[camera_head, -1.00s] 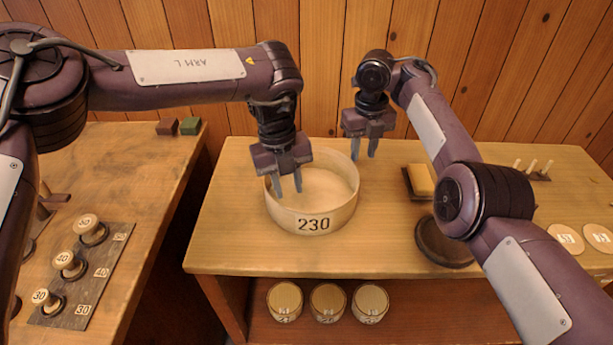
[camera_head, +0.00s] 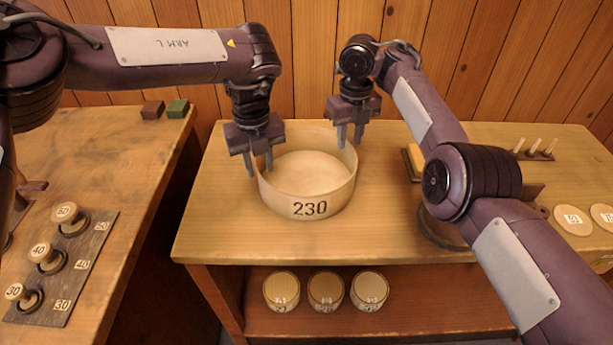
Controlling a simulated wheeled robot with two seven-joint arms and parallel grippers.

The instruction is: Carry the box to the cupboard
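My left gripper (camera_head: 259,168) is at the box's left rim, pointing down. Its fingers are apart, one seemingly outside the wall and one inside. My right gripper (camera_head: 350,138) points down at the back right rim. Its fingers are apart there too, and I cannot tell whether either touches the wall. The box looks empty. I cannot make out a cupboard for certain.
Three round lidded tubs (camera_head: 325,292) stand on the shelf below the bench top. A left-hand table (camera_head: 120,160) holds a board of numbered spools (camera_head: 47,255) and two small blocks (camera_head: 165,109).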

